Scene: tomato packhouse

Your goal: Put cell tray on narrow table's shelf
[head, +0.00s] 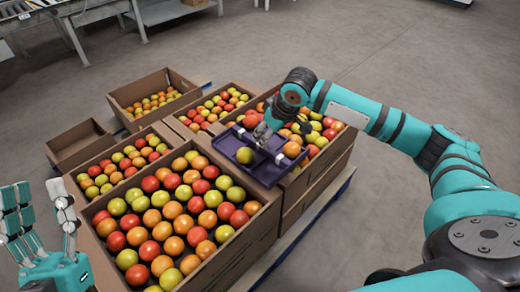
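The cell tray (229,152) is a dark purple tray with raised walls and dividers. It lies over the tomato boxes near the centre of the head view, set at an angle. A yellow-green tomato (245,155) shows in its near left part. My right gripper (262,138) is down at the tray's middle, at a divider. Its fingertips are small and partly hidden, so I cannot tell whether they close on the tray. My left gripper (42,214) is open and empty at the lower left, fingers upward, away from the tray. I cannot make out the narrow table's shelf for certain.
Cardboard boxes of red, orange and yellow tomatoes, such as the near box (238,239), stand on a blue pallet (334,196). One box (78,145) at left looks empty. A roller conveyor (45,17) stands at the upper left. Grey floor (420,55) is clear at upper right.

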